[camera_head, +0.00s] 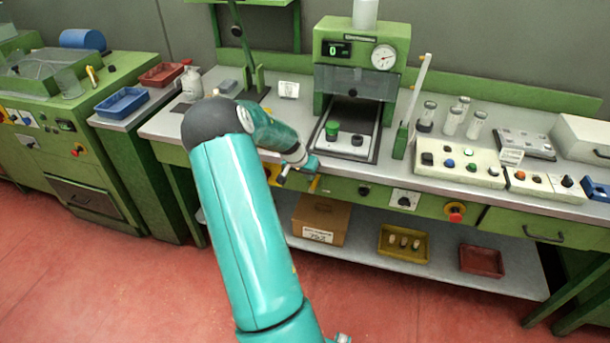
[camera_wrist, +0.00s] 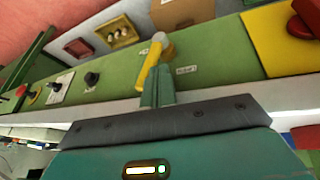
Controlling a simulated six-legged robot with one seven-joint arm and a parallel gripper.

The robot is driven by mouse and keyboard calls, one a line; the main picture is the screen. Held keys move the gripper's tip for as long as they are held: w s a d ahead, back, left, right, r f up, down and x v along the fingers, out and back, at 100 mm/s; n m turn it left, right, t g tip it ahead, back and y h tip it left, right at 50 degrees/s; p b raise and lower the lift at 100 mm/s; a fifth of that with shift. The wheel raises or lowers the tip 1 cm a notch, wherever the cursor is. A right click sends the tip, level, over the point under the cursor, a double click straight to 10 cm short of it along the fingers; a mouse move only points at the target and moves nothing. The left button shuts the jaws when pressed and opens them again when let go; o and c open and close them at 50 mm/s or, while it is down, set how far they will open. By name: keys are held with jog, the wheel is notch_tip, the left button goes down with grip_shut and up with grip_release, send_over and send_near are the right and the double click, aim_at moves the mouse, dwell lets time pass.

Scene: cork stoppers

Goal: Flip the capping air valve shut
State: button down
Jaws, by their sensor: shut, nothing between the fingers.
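The air valve is on the green front panel of the bench. Its yellow lever (camera_head: 314,184) shows just below my gripper (camera_head: 311,168) in the head view. In the wrist view, the yellow lever (camera_wrist: 147,68) slants beside a grey metal valve body (camera_wrist: 165,47). My teal fingers (camera_wrist: 157,88) are together and empty, right at the lever's free end and partly overlapping it. Whether they touch it I cannot tell. A small white label (camera_wrist: 186,70) sits beside the valve, too small to read surely.
Another stop button (camera_head: 77,150) is to the left. The capping press (camera_head: 360,45) stands above on the bench. A cardboard box (camera_head: 321,218) sits on the shelf below.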

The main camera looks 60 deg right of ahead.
aim_at(318, 178)
jog(key=shift+s+d+m+t+y, duration=0.15)
jog(key=shift+s+m+t, duration=0.05)
jog(key=shift+s+t, duration=0.7)
jog(key=shift+s+d+m+t+y, duration=0.2)
jog(key=shift+s+t, duration=0.5)
jog(key=shift+t, duration=0.4)
jog(key=shift+s+d+f, duration=0.1)
jog(key=shift+s+f, duration=0.5)
jog(key=shift+s, duration=0.3)
jog(key=shift+s+d+f, duration=0.1)
jog(key=shift+s+f, duration=0.45)
jog(key=shift+s, duration=0.3)
jog(key=shift+f, duration=0.1)
jog(key=shift+w+a+f, duration=0.1)
jog(key=shift+w+f, duration=0.2)
jog(key=shift+w, duration=0.35)
jog(key=shift+r, duration=0.1)
